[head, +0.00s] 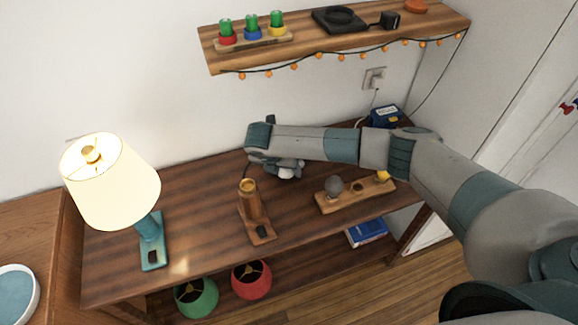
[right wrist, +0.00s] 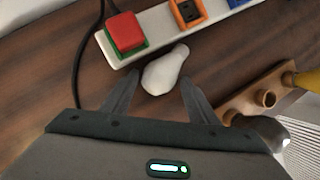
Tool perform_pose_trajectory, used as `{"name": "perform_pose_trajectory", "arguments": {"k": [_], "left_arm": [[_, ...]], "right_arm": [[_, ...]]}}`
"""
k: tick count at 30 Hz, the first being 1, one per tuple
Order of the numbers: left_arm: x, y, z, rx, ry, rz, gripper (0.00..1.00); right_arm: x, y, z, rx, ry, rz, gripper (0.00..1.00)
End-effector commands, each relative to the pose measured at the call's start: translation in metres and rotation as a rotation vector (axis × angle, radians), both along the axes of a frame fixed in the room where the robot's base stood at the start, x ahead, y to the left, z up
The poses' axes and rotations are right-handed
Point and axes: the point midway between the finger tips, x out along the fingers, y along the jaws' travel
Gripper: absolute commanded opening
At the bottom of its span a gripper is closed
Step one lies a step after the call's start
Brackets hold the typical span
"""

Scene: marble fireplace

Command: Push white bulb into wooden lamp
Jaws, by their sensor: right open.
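The white bulb (right wrist: 166,70) lies on the table beside a power strip, in the right wrist view. My right gripper (right wrist: 159,78) is open, with its two fingers on either side of the bulb and not closed on it. In the head view the right gripper (head: 275,165) is over the back middle of the table; its fingers and the bulb cannot be made out clearly there. The wooden lamp (head: 251,203) stands upright on the table, nearer the front, without a shade. Its socket opening faces up. My left gripper is not in view.
A power strip (right wrist: 150,31) with a red plug lies just beyond the bulb. A wooden holder (head: 357,194) with grey and yellow bulbs is to the right. A lit teal lamp (head: 150,240) stands left. Green (head: 196,297) and red (head: 251,280) shades sit below. A shelf (head: 336,42) hangs above.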

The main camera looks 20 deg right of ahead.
Motion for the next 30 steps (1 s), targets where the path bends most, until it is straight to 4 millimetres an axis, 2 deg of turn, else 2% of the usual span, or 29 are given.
{"name": "perform_pose_trajectory", "arguments": {"k": [16, 17, 18, 21, 30], "left_arm": [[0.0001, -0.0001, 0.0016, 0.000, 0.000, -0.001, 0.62], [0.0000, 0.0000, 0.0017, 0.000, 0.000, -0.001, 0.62], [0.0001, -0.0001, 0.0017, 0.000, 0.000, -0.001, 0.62], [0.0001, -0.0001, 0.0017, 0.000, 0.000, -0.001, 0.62], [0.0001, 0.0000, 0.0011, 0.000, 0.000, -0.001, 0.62]], "right_arm": [[0.0011, -0.0016, -0.0054, 0.001, 0.000, 0.001, 0.54], [0.0011, -0.0016, -0.0054, 0.001, 0.000, 0.001, 0.51], [0.0011, -0.0016, -0.0054, 0.001, 0.000, 0.001, 0.42], [0.0012, -0.0016, -0.0052, 0.001, 0.000, 0.001, 0.22], [0.0014, -0.0017, -0.0046, 0.001, 0.000, 0.001, 0.22]]}}
